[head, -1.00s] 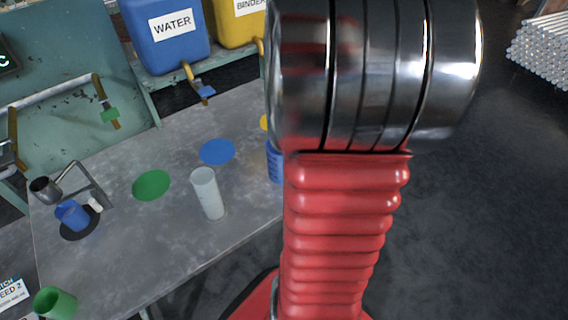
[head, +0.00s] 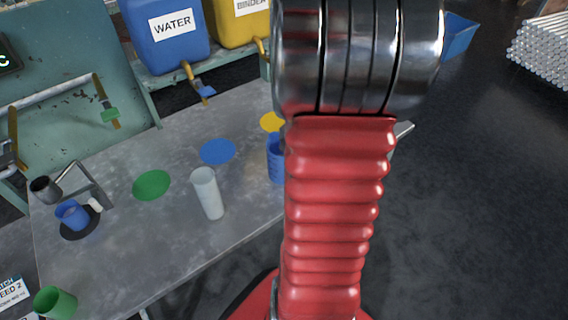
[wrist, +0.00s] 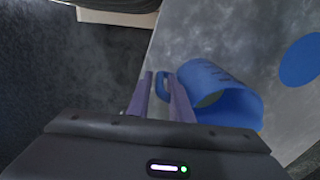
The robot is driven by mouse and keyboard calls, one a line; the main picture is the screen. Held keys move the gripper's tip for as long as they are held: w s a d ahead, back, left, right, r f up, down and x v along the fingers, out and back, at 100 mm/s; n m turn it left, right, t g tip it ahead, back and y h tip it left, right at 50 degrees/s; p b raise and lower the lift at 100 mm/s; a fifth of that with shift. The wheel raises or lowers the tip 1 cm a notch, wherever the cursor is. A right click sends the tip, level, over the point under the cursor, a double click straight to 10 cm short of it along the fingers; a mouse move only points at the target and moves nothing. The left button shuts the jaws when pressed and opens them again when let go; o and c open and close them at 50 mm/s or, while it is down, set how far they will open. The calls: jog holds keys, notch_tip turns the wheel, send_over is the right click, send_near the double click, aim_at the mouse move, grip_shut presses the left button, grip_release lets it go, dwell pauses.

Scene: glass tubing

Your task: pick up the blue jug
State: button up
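The blue jug (head: 275,160) stands at the right side of the grey table in the head view, partly hidden behind my arm. In the wrist view the blue jug (wrist: 226,100) shows its open mouth and dark marks on its side, with its handle to the left. My gripper (wrist: 160,76) is open, its two purple fingers apart. The jug's handle appears in the gap between the fingers; I cannot tell whether they touch it. My gripper is hidden in the head view.
A white cylinder (head: 207,193) stands left of the jug. Blue (head: 217,151), green (head: 151,185) and yellow (head: 271,122) discs lie on the table. A smaller blue cup (head: 70,214) sits on a black disc. A green cup (head: 55,302) is at lower left. Water (head: 165,35) and binder tanks stand behind.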

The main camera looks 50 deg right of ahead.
jog(key=shift+c, duration=0.4)
grip_shut()
jog(key=shift+r, duration=0.1)
notch_tip(320, 180, up, 10)
jog(key=shift+f, duration=0.2)
jog(key=shift+r, duration=0.15)
dwell(0.4)
jog(key=shift+s, duration=0.1)
dwell(0.4)
